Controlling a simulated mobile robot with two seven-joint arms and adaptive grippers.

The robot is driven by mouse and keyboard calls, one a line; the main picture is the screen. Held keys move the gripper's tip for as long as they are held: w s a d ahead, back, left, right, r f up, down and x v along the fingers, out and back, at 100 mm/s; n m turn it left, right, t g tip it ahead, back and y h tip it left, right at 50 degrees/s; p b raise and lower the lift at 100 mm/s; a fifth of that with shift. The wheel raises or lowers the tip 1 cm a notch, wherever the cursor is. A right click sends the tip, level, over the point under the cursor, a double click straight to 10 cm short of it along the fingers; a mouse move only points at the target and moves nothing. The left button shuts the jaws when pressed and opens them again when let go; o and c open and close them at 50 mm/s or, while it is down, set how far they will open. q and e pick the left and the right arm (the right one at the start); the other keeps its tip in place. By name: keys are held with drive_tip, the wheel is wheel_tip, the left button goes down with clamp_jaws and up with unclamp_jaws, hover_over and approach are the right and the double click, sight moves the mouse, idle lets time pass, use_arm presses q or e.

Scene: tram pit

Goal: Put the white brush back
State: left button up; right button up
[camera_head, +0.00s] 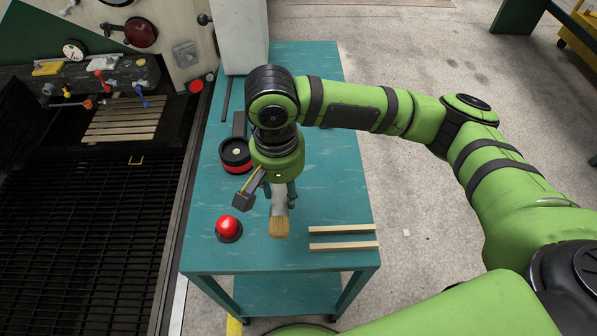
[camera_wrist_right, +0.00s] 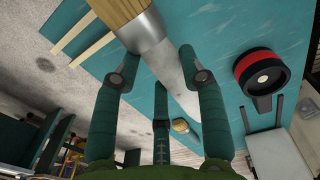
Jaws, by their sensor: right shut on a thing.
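The brush (camera_head: 279,222) has a tan, wood-coloured end and a pale grey-white part. My right gripper (camera_head: 280,190) is shut on the pale part and holds the brush over the teal table (camera_head: 320,190), tan end toward the table's front edge. In the right wrist view the brush's pale part (camera_wrist_right: 172,72) runs between the fingers of the right gripper (camera_wrist_right: 160,72), with the tan end at the top. I cannot tell the exact gap between brush and table. Two parallel wooden strips (camera_head: 342,245) lie on the table to the right of the brush. My left gripper is out of view.
A red dome button (camera_head: 229,226) stands left of the brush. A black and red round thing (camera_head: 236,160) sits behind it. A small yellowish-topped object (camera_wrist_right: 181,126) shows in the wrist view.

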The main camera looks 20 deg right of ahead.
drive_tip(key=p, duration=0.1)
hover_over(301, 181)
wheel_tip(301, 181, down, 6)
drive_tip(key=shift+s+a+f, duration=0.1)
drive_tip(key=shift+f, duration=0.15)
drive_tip(key=shift+f+p, duration=0.25)
drive_tip(key=shift+p, duration=0.05)
wheel_tip(301, 181, down, 2)
drive_tip(key=shift+f+p, duration=0.25)
drive_tip(key=shift+p, duration=0.9)
drive_tip(key=shift+f, duration=0.35)
drive_tip(key=o, duration=1.2)
drive_tip(key=shift+f+b, duration=0.4)
drive_tip(key=shift+b, duration=0.75)
wheel_tip(301, 181, up, 8)
drive_tip(key=shift+f+b, duration=0.25)
drive_tip(key=shift+b, duration=0.4)
